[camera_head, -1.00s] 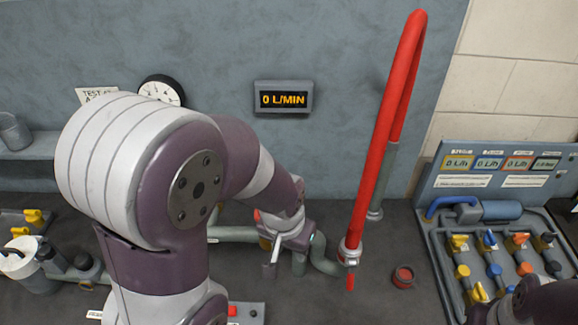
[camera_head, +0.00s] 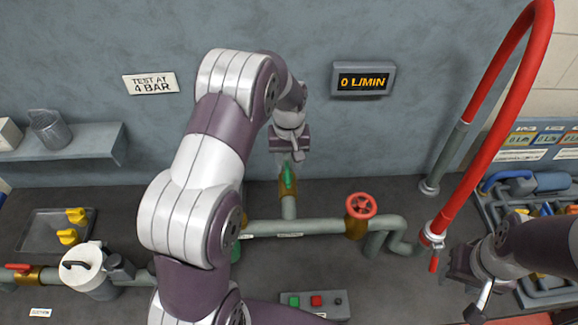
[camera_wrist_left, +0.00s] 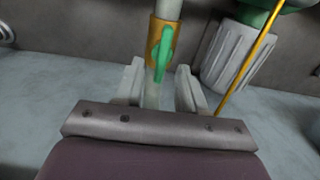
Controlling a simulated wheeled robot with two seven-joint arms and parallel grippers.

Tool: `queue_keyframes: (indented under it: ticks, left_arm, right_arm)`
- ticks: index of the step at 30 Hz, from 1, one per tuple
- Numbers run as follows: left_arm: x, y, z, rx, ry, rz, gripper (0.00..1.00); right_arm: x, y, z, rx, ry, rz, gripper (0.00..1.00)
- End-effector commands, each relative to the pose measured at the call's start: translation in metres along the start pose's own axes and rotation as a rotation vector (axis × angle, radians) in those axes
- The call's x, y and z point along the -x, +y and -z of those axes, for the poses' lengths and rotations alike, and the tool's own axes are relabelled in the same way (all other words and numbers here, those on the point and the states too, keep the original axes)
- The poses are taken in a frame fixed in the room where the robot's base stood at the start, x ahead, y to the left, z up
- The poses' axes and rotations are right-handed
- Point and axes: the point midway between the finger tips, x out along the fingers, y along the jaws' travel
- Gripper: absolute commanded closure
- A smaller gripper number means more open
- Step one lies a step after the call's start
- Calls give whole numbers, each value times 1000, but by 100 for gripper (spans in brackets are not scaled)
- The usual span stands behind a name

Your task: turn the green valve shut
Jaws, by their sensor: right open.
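The green valve (camera_head: 288,178) has a small green lever on a brass body, on a pipe standing up from the grey pipe run near the back wall. My left gripper (camera_head: 288,163) is over it. In the left wrist view the green lever (camera_wrist_left: 160,48) points along the view, its near end between the tips of my left gripper (camera_wrist_left: 158,70). The fingers stand apart, with a visible gap on each side of the lever. My right gripper (camera_head: 460,270) is open at the right, close to the red hose's lower end; its fingers are hard to make out.
A red round handwheel (camera_head: 361,205) sits on the pipe to the right. A red hose (camera_head: 490,140) arches at the right. The wall display (camera_head: 363,80) reads 0 L/MIN. A button box (camera_head: 314,304) lies in front. My left arm hides part of the bench.

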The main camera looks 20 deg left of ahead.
Motion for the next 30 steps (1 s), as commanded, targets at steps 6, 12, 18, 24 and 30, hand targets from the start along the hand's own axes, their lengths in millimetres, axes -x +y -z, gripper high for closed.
queue_keyframes:
  ticks: [6, 12, 18, 24, 30]
  left_arm:
    - [-31, 0, 0, 0, -1, 0, 60]
    - [-38, 0, 0, -1, 2, -1, 60]
    - [-37, 0, 0, -1, 2, -1, 86]
    - [-37, 0, 0, -1, 2, 0, 100]
    - [-37, 0, 0, 23, 3, -1, 100]
  right_arm:
    - [14, 0, 2, 0, 0, 0, 57]
    - [14, 0, 1, 0, -1, 0, 57]
    - [13, 0, 1, 0, -1, 0, 57]
    - [13, 0, 1, 0, -1, 0, 57]
    - [12, 0, 1, 0, -1, 0, 57]
